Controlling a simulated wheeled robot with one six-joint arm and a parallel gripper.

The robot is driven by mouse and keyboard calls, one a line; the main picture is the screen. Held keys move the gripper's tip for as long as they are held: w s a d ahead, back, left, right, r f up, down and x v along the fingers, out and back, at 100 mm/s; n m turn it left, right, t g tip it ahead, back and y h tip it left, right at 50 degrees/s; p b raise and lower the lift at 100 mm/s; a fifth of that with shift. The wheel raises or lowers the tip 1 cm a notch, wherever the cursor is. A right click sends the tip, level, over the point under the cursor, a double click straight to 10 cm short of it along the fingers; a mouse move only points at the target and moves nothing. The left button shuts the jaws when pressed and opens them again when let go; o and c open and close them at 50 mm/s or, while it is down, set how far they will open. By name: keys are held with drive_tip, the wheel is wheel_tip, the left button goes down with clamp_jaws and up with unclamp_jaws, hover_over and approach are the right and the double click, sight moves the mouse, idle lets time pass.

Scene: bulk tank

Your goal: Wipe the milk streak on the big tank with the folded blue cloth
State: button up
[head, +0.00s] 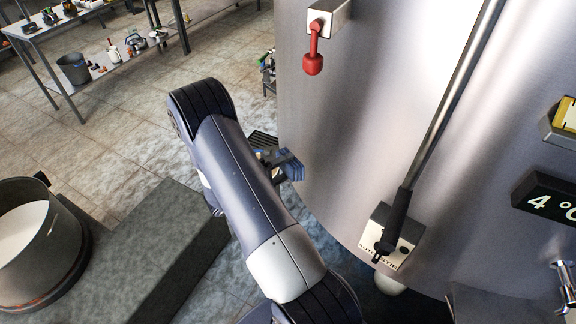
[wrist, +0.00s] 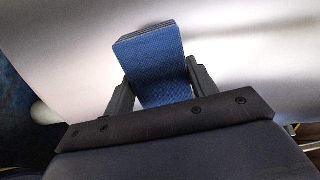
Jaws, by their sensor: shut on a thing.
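The big tank (head: 375,75) is a tall brushed-steel cylinder that fills the right half of the head view. Its pale curved wall (wrist: 60,60) fills the background of the wrist view. My gripper (wrist: 155,85) is shut on the folded blue cloth (wrist: 152,57), which sticks out beyond the fingertips. In the head view the cloth (head: 291,165) is beside the tank's left side, low down, partly hidden by my arm. I cannot tell whether it touches the wall. I cannot make out a milk streak in either view.
A red-handled valve (head: 313,62) and a dark-gripped rod (head: 432,125) are on the tank's front. A temperature display (head: 548,199) is at right. Shelving with tools (head: 75,25) is at the back left.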

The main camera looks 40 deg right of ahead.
drive_tip(key=shift+w+a, duration=0.15)
drive_tip(key=shift+a, duration=1.35)
